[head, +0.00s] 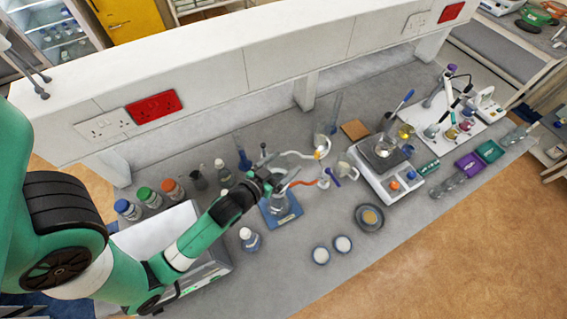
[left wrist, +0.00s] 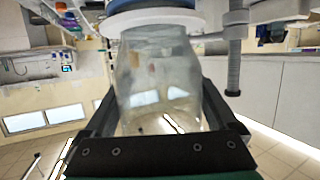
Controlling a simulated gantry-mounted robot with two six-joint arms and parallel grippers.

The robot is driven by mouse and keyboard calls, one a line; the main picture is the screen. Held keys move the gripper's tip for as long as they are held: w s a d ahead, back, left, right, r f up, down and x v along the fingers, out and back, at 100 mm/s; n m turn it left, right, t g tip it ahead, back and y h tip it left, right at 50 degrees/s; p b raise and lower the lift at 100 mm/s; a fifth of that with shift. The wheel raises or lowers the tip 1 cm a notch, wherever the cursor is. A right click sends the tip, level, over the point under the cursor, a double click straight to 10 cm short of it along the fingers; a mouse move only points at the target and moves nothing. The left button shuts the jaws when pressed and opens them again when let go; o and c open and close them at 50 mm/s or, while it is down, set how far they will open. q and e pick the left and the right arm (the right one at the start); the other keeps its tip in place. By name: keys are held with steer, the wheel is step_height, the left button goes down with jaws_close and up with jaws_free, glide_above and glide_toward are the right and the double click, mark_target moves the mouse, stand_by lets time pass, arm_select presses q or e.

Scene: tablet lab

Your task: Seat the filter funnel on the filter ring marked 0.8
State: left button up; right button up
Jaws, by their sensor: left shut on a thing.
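My left gripper (head: 268,184) is above the grey bench, beside a clear glass vessel on a blue square base (head: 290,218). In the left wrist view my left gripper (left wrist: 165,125) is shut around a clear, tapering vessel (left wrist: 160,75), which looks like the filter funnel. A round white and blue piece (left wrist: 152,18) shows at its narrow end; I cannot tell whether they touch. My right gripper is not in view.
A white-capped bottle (head: 249,240) stands close to my left arm. Tubing and clamps (head: 318,155) crowd the area behind the gripper. A dark round dish (head: 369,217) and a white balance (head: 384,165) are to the right. The front bench strip is mostly clear.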

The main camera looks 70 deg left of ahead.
arm_select(q)
steer(key=shift+f, duration=0.1)
stand_by(0.3)
steer(key=o, duration=1)
steer(key=shift+s, duration=0.1)
steer(key=b+v, duration=0.2)
steer(key=v, duration=0.9)
steer(key=shift+s+d, duration=0.15)
